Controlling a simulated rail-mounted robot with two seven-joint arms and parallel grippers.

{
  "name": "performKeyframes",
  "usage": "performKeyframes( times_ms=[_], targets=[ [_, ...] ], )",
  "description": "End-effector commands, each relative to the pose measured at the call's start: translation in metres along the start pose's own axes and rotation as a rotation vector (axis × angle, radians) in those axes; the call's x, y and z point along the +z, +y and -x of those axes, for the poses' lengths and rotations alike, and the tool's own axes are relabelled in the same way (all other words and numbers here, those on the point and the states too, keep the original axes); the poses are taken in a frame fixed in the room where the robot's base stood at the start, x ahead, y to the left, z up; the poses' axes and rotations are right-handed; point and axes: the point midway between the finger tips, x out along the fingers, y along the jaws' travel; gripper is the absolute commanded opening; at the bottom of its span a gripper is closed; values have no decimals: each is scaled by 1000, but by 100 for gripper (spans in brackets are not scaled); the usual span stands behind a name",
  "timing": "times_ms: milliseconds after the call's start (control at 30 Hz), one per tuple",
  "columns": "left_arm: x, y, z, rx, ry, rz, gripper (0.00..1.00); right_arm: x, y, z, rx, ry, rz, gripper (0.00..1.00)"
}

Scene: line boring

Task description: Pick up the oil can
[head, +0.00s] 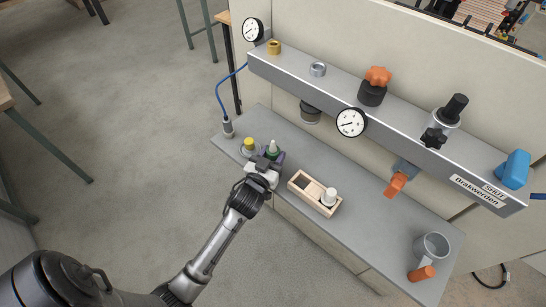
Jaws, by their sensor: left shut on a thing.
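My left gripper (268,163) reaches over the left part of the grey shelf (345,186). A yellow-capped item (249,145) in a round base stands just left of the jaws. I cannot tell for certain which of these small containers is the oil can. My right gripper is not in view.
A wooden box (302,184) with a white bottle (329,197) stands right of the gripper. A grey cup (432,246) and an orange handle (421,273) are at the shelf's right end. A grey beam (400,125) with gauges and knobs overhangs behind. Shelf right of the box is clear.

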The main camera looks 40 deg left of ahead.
Motion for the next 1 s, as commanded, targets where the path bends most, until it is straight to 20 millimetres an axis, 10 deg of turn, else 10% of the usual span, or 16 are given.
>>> performKeyframes(
  times_ms=[500, 1000],
  targets=[
    [-8, -2, 7, 0, 2, 2, 11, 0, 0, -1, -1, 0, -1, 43],
    [-69, -6, 21, -1, -1, 0, 11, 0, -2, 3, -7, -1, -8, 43]
  ],
)
